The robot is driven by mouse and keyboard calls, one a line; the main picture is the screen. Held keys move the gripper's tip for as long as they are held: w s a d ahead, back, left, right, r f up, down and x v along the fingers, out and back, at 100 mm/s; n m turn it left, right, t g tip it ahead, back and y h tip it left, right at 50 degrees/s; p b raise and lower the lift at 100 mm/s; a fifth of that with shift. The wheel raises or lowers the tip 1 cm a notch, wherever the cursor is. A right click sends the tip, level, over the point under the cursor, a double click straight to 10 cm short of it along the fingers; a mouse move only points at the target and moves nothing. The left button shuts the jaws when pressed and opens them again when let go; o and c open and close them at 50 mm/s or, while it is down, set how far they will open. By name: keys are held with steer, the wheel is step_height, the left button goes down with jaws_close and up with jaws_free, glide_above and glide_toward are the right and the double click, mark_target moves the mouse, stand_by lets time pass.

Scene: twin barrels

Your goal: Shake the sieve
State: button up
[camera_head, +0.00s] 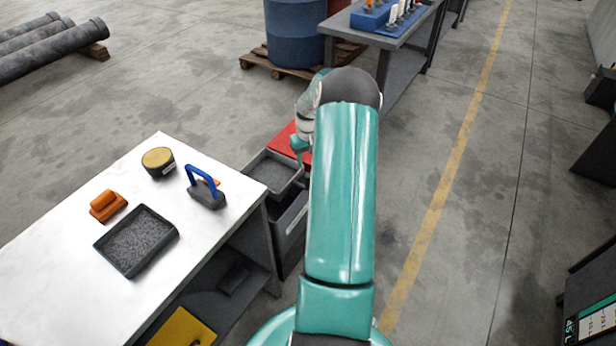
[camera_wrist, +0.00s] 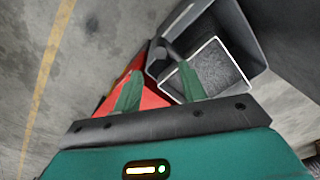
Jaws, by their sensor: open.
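The sieve, a square grey tray with a pale rim and a mesh-like floor, sits over a grey bin beside the white table in the head view (camera_head: 271,172). The wrist view shows the sieve (camera_wrist: 216,68) to the right of my gripper (camera_wrist: 158,80). A dark grey handle-like part (camera_wrist: 170,55) reaches from its near corner toward the space ahead of my fingers. My gripper is open, with two green fingers apart and nothing held between them. In the head view my gripper (camera_head: 299,146) is partly hidden by my arm, just right of the sieve.
A red bin (camera_head: 283,138) stands behind the sieve, close to my fingers. The grey bin (camera_head: 289,222) is below. The white table (camera_head: 60,225) holds a dark tray (camera_head: 137,241), an orange tool (camera_head: 107,205) and a blue-handled tool (camera_head: 205,188).

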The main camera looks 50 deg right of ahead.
mark_target(308, 174)
step_height(308, 174, down, 9)
steer(key=shift+r, duration=0.1)
stand_by(0.3)
steer(key=shift+a, duration=0.15)
jaws_close()
